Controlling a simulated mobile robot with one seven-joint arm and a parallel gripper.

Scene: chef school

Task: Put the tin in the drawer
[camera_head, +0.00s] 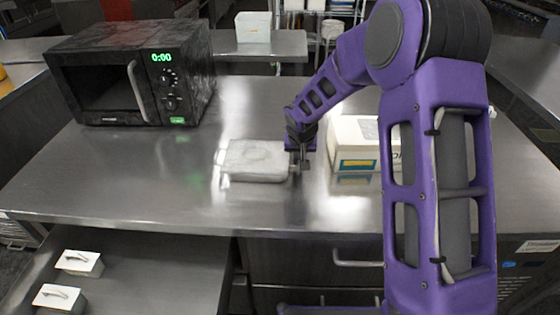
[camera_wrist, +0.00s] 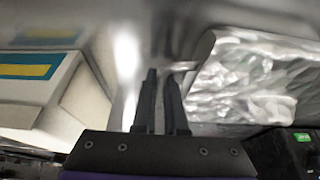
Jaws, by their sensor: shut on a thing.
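The tin (camera_head: 256,160) is a pale grey, rectangular foil-like tray with a small handle at each end, resting flat on the metal counter. In the wrist view its crinkled side (camera_wrist: 255,80) fills the right part. My gripper (camera_head: 300,163) is at the tin's right end, pointing down, shut on its handle. In the wrist view the dark fingers (camera_wrist: 163,80) are close together at the handle (camera_wrist: 183,66). Drawer fronts (camera_head: 315,272) with bar handles are below the counter's front edge; they look closed. My arm covers part of them.
A white box with a blue and yellow label (camera_head: 354,145) stands just right of my gripper. A black microwave (camera_head: 130,75) stands at the back left. The counter's front middle (camera_head: 150,190) is clear. Two small lidded containers (camera_head: 80,263) sit on a lower surface at left.

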